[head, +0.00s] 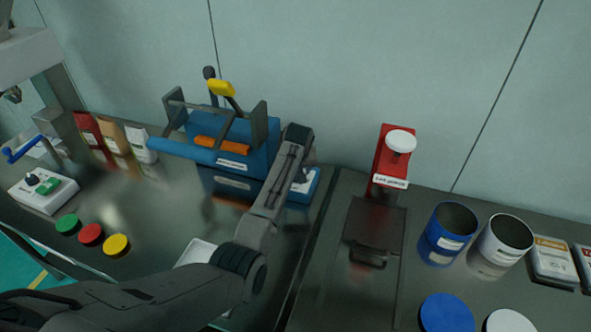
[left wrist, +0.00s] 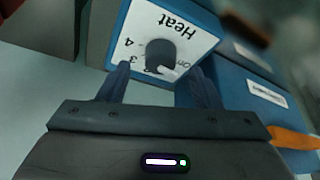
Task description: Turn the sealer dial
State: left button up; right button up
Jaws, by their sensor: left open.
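The sealer dial is a dark round knob (left wrist: 160,52) on a white face marked "Heat" with numbers around it, in the left wrist view. The face sits on a blue box, whose edge (head: 310,188) shows right of the blue sealer (head: 262,134) in the head view, partly hidden by my left arm. My left gripper (left wrist: 160,80) is open, its fingers apart on either side of the knob's near end. I cannot tell if they touch it. In the head view my arm hides the fingertips. My right gripper is not in view.
A red device (head: 390,160) with a white knob stands right of the dial box. Blue (head: 437,247) and white (head: 487,262) canisters stand further right. Red (head: 91,235), green and yellow discs lie at the left. A wall closes the back.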

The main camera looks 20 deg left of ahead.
pick_arm(q)
jog(key=x, duration=0.3)
jog(key=shift+a, duration=0.1)
jog(key=shift+w, duration=0.1)
jog(key=shift+f, duration=0.1)
jog(key=shift+c, duration=1.1)
jog(key=c, duration=0.8)
jog(key=shift+o, duration=0.2)
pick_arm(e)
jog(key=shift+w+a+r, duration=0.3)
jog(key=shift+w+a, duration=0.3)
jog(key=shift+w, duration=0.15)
